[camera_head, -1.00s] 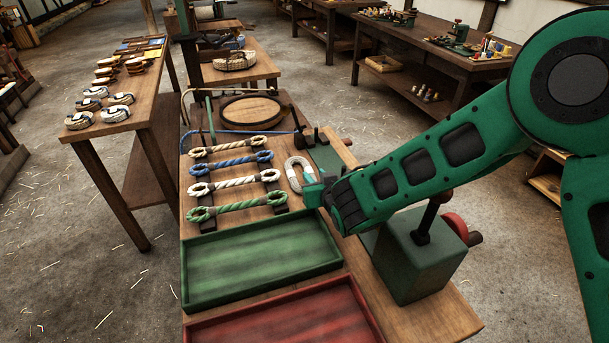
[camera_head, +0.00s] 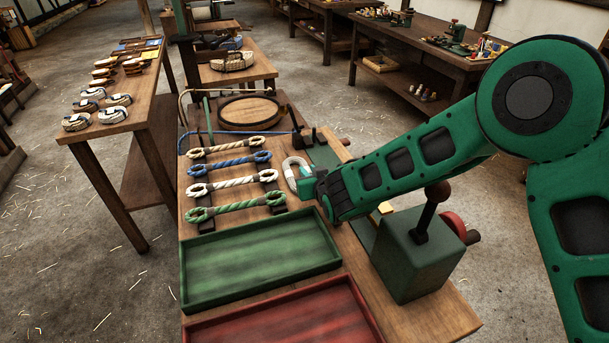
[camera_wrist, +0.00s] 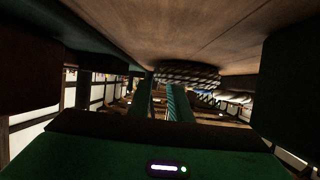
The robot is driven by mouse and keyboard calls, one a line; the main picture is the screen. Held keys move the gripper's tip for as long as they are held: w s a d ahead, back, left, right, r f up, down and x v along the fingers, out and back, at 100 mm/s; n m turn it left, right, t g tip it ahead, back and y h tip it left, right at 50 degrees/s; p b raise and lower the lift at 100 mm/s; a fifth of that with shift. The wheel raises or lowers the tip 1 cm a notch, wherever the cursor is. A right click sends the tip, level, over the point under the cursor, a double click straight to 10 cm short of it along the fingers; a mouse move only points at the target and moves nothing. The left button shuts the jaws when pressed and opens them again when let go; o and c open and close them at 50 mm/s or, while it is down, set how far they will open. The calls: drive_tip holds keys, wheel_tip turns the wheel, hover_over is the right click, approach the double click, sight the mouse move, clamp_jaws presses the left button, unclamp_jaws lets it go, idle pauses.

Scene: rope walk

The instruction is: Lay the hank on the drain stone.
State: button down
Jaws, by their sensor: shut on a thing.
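The hank (camera_head: 292,163) is a pale grey-white rope loop bent like a horseshoe, to the right of the ropes on the bench. My gripper (camera_head: 303,180) is shut on its near side, which the fingers partly hide. In the wrist view, the twisted hank (camera_wrist: 188,72) shows at the tips of my gripper (camera_wrist: 166,98). I cannot tell whether the hank is clear of the bench.
Several spliced ropes (camera_head: 236,184) lie on dark rails left of my gripper. A green tray (camera_head: 262,262) and a red tray (camera_head: 285,318) are nearer. A green machine block (camera_head: 420,255) with a lever stands below my arm.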

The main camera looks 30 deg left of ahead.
drive_tip(key=shift+r, duration=0.5)
drive_tip(key=r, duration=0.3)
drive_tip(key=shift+s+a+r, duration=0.2)
drive_tip(key=shift+s+r, duration=0.15)
drive_tip(key=shift+s, duration=0.05)
drive_tip(key=s+a+r, duration=0.3)
drive_tip(key=s+r, duration=0.3)
drive_tip(key=s, duration=0.4)
drive_tip(key=shift+a+r, duration=0.2)
